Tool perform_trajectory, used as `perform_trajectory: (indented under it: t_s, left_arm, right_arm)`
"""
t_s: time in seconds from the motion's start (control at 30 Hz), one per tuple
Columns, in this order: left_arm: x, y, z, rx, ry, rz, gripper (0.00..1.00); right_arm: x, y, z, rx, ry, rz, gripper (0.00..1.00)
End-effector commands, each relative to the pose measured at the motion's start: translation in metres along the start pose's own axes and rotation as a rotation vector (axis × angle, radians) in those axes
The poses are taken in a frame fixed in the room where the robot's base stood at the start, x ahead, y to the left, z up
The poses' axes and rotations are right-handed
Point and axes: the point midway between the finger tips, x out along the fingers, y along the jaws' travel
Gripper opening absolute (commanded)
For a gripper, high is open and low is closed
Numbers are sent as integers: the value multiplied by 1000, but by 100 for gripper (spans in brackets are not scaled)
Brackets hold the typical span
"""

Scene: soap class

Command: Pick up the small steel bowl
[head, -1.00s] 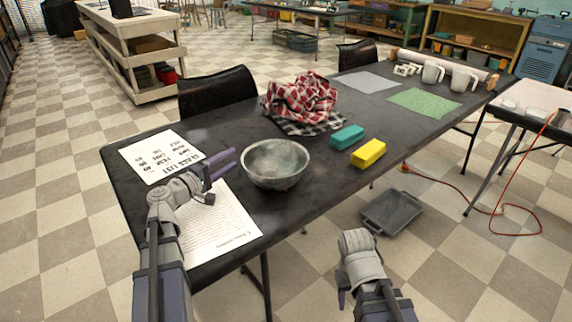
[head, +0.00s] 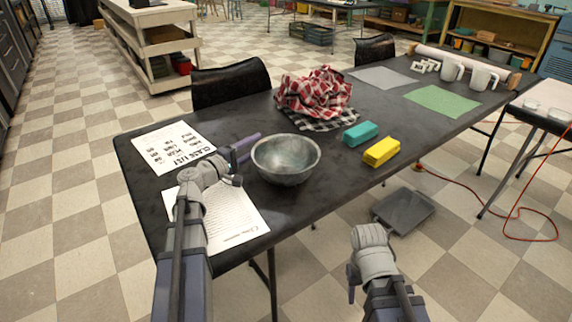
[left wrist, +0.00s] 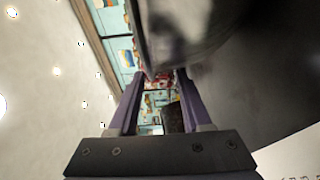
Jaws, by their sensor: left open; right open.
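The small steel bowl (head: 286,160) stands upright on the dark table, right of the printed sheets. My left gripper (head: 248,147) is open at the bowl's left side, its purple fingers close to the rim. In the left wrist view the two fingers (left wrist: 158,98) are apart and the blurred bowl wall (left wrist: 190,30) looms just past their tips. I cannot tell whether they touch it. My right gripper (head: 354,278) is open and empty, off the table's near edge.
Behind the bowl lies a crumpled red checked cloth (head: 314,96). A teal block (head: 360,134) and a yellow block (head: 381,151) lie right of it. A class list (head: 172,147) and a text sheet (head: 222,215) lie at left. A grey tray (head: 403,210) is on the floor.

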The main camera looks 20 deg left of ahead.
Motion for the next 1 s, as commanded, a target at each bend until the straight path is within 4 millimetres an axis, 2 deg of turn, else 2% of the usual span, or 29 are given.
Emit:
perform_trajectory:
  t_s: [0.2, 0.47, 0.9, 1.0]
  left_arm:
    - [34, 1, 3, 0, -3, 0, 49]
    - [38, 1, 4, 0, 0, 0, 49]
    - [38, 1, 4, 0, 0, 0, 2]
    - [38, 1, 4, 0, -1, 0, 0]
  right_arm:
    - [-1, 0, 0, 0, 0, 0, 50]
    - [-1, 0, 0, 0, 0, 0, 50]
    - [-1, 0, 0, 0, 0, 0, 50]
    - [-1, 0, 0, 0, 0, 0, 50]
